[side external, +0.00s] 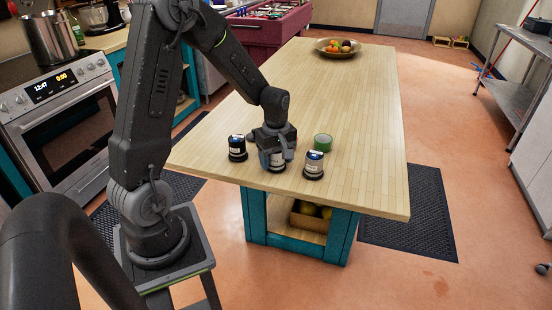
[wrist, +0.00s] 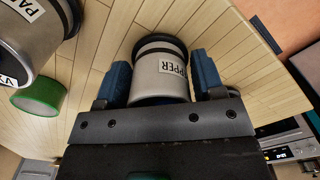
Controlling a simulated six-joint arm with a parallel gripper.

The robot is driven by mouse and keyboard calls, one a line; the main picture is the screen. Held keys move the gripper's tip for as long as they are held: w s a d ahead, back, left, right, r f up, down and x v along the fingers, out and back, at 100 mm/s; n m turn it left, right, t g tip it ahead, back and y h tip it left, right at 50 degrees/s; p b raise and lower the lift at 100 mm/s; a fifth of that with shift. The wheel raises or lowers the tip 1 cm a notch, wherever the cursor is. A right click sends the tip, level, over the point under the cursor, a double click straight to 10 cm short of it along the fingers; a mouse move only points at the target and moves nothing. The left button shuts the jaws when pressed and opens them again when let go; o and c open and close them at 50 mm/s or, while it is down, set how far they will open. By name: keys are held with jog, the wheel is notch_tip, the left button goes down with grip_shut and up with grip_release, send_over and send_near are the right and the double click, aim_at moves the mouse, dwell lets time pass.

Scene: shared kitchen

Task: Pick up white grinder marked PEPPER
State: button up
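The white grinder marked PEPPER (wrist: 152,89) is between my gripper's two blue finger pads in the wrist view. It has black bands at its far end, and only the last letters of its label show. My gripper (wrist: 162,80) is around it, one pad on each side; whether both pads press on it I cannot tell. In the side external view my gripper (side external: 274,152) is low over the near end of the wooden table (side external: 345,100), pointing down. The grinder there is largely hidden by my gripper, and it appears to be at table level.
A dark-capped jar (side external: 237,149) stands just left of my gripper, and another labelled jar (side external: 313,166) stands close to its right. A green cylinder (side external: 322,142) is behind that. A fruit bowl (side external: 337,53) sits at the far end. The table's middle is clear.

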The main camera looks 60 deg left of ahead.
jog(key=c, duration=0.8)
jog(key=shift+o, duration=0.2)
jog(key=shift+r, duration=0.15)
